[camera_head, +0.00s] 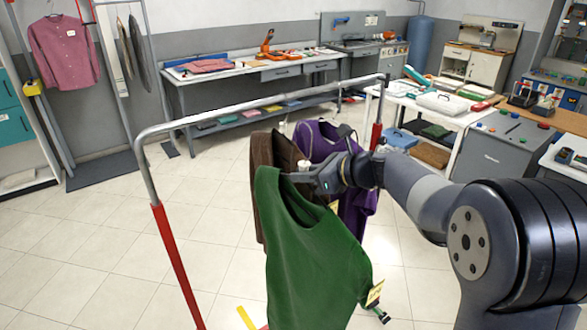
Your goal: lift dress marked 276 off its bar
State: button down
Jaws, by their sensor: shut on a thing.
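A green garment (305,255) hangs nearest to me, below and in front of a grey metal bar (255,104) on red-footed posts. A yellow tag (375,292) is at its lower right; its number is too small to read. My gripper (300,179) reaches in from the right and is shut at the top of the green garment, by a small white hanger neck (303,165). I see no hook joining this garment to the bar. A brown garment (261,150) and a purple garment (318,138) hang just behind, partly hidden by the green one and my gripper.
A pink shirt (64,52) hangs on a rack at the far left. A workbench (225,77) stands at the back wall. A white table (455,115) with folded items and a grey cabinet (505,150) stand at right. The tiled floor at left is clear.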

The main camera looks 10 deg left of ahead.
jog(key=s+d+b, duration=0.2)
jog(key=s+d, duration=0.1)
jog(key=s+d+b, duration=0.2)
jog(key=s+d, duration=0.1)
jog(key=d, duration=0.1)
jog(key=s+d+b, duration=0.2)
jog(key=s+d, duration=0.1)
jog(key=d, duration=0.1)
jog(key=shift+s+d, duration=0.15)
jog(key=shift+s, duration=0.15)
jog(key=shift+s+d, duration=0.55)
jog(key=shift+d, duration=0.05)
